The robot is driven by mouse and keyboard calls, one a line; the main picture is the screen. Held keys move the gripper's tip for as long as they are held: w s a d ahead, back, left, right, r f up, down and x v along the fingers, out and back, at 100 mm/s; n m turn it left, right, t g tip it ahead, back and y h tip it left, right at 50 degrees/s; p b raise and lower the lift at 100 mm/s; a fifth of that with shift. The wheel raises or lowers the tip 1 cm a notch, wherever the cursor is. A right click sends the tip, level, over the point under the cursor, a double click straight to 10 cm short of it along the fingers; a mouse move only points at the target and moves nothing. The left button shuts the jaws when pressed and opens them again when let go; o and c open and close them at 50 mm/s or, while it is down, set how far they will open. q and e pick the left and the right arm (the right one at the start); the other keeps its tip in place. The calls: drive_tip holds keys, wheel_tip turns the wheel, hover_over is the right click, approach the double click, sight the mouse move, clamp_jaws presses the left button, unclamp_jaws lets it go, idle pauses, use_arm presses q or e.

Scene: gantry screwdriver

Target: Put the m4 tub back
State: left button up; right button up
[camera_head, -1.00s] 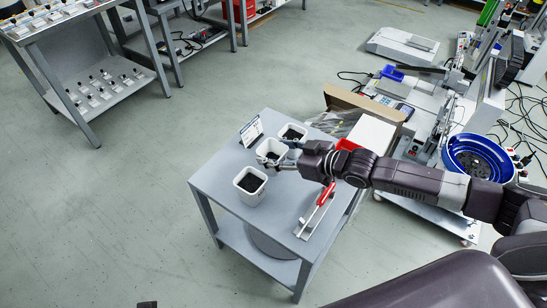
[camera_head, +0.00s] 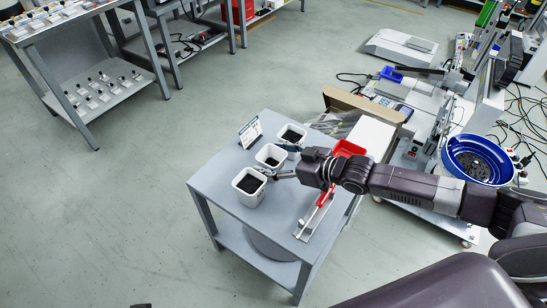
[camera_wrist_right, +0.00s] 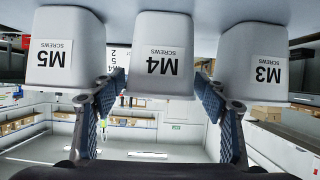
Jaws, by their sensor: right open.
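The M4 tub (camera_head: 270,156) is a white, open-topped tub of dark screws, standing upright on the small grey table in the middle of a row of three tubs. In the right wrist view, which is upside down, its M4 label shows on the tub (camera_wrist_right: 160,50) in the centre. My right gripper (camera_head: 279,163) comes in from the right and is open. In the wrist view its fingers (camera_wrist_right: 160,88) are spread to either side of the M4 tub, with gaps between fingers and tub.
The M5 tub (camera_wrist_right: 64,50) and M3 tub (camera_wrist_right: 254,65) flank the M4 tub closely. A small sign (camera_head: 250,132) stands behind the row. A red-handled tool (camera_head: 325,195) lies on the grey table (camera_head: 221,187). A red bin (camera_head: 348,148) and white box (camera_head: 373,136) are beyond the table.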

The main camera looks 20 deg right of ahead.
drive_tip(key=shift+r, duration=0.1)
drive_tip(key=shift+s+d+r, duration=0.15)
use_arm(q)
wheel_tip(320, 180, down, 10)
drive_tip(key=p, duration=0.2)
drive_tip(key=shift+s+r+p, duration=0.15)
drive_tip(key=shift+s+p, duration=0.15)
drive_tip(key=shift+p, duration=0.05)
use_arm(e)
drive_tip(key=v, duration=1.1)
drive_tip(key=shift+s+d, duration=0.15)
drive_tip(key=shift+s, duration=0.05)
use_arm(q)
drive_tip(key=shift+d, duration=0.1)
use_arm(e)
drive_tip(key=shift+r, duration=0.1)
use_arm(q)
drive_tip(key=shift+g, duration=0.3)
